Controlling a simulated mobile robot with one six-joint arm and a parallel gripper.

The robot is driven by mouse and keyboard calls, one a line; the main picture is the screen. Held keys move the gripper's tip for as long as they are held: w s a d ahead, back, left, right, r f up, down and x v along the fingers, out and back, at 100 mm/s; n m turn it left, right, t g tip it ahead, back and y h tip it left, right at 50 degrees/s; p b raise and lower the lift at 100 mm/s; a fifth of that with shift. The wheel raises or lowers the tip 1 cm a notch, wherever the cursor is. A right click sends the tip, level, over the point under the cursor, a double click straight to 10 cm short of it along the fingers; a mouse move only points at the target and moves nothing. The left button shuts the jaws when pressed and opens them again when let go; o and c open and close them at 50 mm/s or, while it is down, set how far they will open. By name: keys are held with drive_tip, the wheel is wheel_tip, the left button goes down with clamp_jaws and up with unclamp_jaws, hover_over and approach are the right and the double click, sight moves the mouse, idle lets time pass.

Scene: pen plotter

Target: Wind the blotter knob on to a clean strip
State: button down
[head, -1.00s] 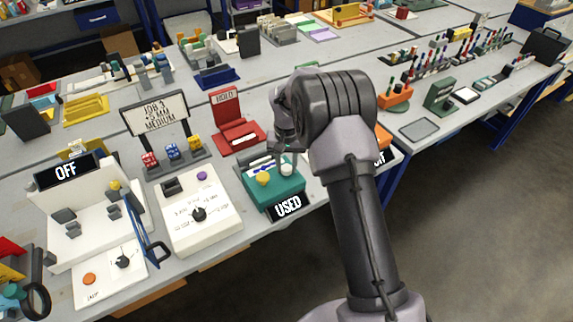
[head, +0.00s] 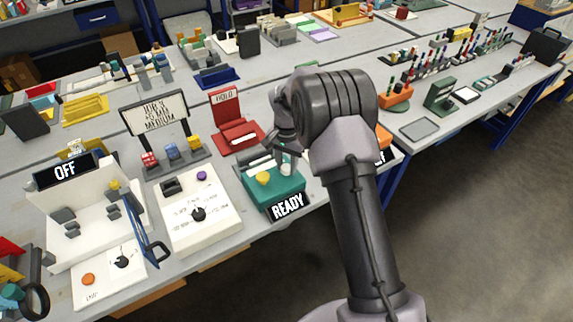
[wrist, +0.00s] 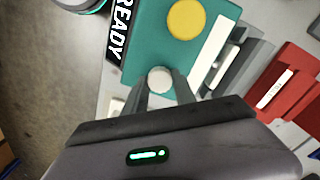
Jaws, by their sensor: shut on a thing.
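The teal blotter unit (head: 262,192) stands near the front edge of the bench, and its black sign (head: 288,206) reads READY. On its top are a yellow round button (head: 263,178) and a pale round knob (head: 286,169). A white strip lies along its back edge, and the strip also shows in the wrist view (wrist: 213,72). My gripper (wrist: 162,84) reaches down over the unit, its two fingers shut on the pale knob (wrist: 160,77). The yellow button (wrist: 187,19) is clear of the fingers.
A red HOLD stand (head: 238,135) is just behind the unit. A white dial panel (head: 197,222) stands at its left, with a sign reading OFF (head: 65,170) further left. An orange-fronted unit (head: 383,137) is at the right, partly behind my arm.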

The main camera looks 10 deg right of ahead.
sight(286, 167)
drive_tip(key=c, duration=1)
unclamp_jaws()
wheel_tip(286, 167, up, 18)
drive_tip(key=p, duration=0.5)
drive_tip(key=shift+f+p, duration=0.25)
drive_tip(key=shift+p, duration=0.05)
